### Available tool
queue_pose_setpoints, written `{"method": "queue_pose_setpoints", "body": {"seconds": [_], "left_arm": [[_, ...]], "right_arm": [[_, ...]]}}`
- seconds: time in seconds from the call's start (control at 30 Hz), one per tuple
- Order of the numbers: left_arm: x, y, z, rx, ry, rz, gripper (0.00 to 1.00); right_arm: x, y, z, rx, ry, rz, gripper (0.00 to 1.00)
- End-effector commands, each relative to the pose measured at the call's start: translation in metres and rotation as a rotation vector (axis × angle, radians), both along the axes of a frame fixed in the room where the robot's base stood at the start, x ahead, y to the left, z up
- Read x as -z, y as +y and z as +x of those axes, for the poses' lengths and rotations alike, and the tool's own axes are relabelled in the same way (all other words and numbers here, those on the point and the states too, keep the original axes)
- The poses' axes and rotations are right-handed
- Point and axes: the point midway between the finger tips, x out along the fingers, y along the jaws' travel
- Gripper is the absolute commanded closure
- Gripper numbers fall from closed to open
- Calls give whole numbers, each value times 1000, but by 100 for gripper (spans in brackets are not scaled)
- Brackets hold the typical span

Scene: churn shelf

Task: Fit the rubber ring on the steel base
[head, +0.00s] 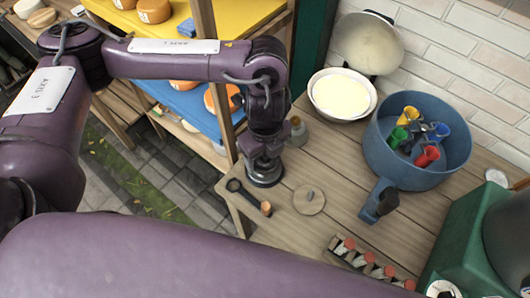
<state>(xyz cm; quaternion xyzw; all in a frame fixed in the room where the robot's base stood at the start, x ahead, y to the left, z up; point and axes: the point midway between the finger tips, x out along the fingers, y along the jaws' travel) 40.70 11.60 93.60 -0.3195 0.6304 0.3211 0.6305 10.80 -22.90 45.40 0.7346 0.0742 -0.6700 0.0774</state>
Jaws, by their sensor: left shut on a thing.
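My left gripper (264,178) points down over the left end of the wooden table, between the wooden frame post and a round wooden lid. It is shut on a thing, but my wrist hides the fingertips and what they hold. I cannot make out the rubber ring. I cannot pick out the steel base for certain; a round metal part (443,289) shows at the bottom right by a green machine (470,235), cut by the frame edge. My right gripper is not in view.
Behind are a cream-filled bowl (341,95) and a blue tub (405,165) with coloured cups. A rack of red-capped vials (368,262) stands in front.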

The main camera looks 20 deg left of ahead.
Motion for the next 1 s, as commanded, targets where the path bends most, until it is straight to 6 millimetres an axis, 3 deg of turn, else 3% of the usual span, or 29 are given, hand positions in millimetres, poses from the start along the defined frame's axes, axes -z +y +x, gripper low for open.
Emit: {"method": "queue_pose_setpoints", "body": {"seconds": [1.0], "left_arm": [[16, 0, 0, 0, 0, 0, 53]], "right_arm": [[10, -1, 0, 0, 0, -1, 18]]}}
